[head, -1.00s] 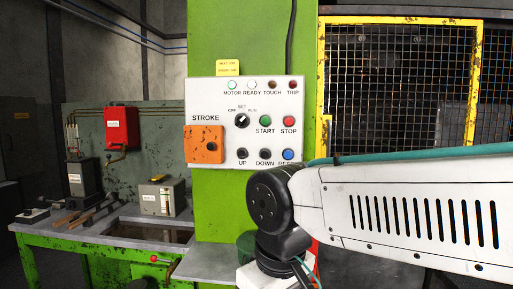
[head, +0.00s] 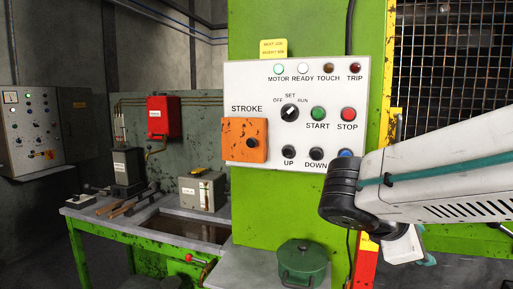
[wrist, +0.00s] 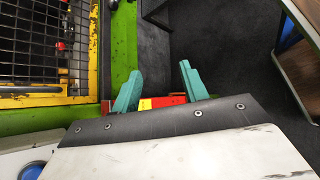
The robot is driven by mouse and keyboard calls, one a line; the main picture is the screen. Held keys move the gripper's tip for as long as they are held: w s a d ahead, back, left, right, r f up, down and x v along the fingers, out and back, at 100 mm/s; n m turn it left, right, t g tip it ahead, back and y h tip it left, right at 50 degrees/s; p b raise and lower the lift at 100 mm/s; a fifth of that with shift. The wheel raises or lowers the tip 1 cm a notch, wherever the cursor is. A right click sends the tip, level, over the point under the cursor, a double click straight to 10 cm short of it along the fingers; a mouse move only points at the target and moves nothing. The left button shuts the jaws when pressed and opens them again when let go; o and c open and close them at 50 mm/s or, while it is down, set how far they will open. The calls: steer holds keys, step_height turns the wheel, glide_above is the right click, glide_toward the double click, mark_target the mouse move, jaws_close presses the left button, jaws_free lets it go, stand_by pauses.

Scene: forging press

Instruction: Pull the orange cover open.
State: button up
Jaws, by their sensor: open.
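The orange cover (head: 237,130) is a scuffed square plate with a black knob (head: 253,144), under the STROKE label at the left of the white control panel (head: 330,85). It lies over that part of the panel and looks shut; what is behind it is hidden. My gripper (wrist: 158,88) is open in the wrist view, its two teal fingers apart with nothing held between them. In the head view it is mostly hidden by my arm, low at the right, well away from the cover. The wrist view does not show the cover.
Buttons, including START (head: 318,113) and STOP (head: 348,114), sit right of the cover. A green lidded pot (head: 302,262) stands below the panel. A workbench (head: 100,228) with tools is at left. A red-and-yellow item (wrist: 160,102) lies beyond my palm. A mesh fence (head: 450,70) is at right.

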steer(key=w+a+r+n+t+h, duration=0.3)
steer(key=w+a+r+n+t, duration=0.2)
steer(key=w+a+n+t, duration=0.4)
steer(key=n+t+y, duration=0.6)
steer(key=n+t, duration=0.3)
steer(key=n, duration=0.1)
glide_toward(251, 143)
steer(key=w, duration=0.1)
steer(key=x, duration=0.7)
steer(key=shift+w+d+r, duration=0.1)
steer(key=shift+r, duration=0.15)
jaws_close()
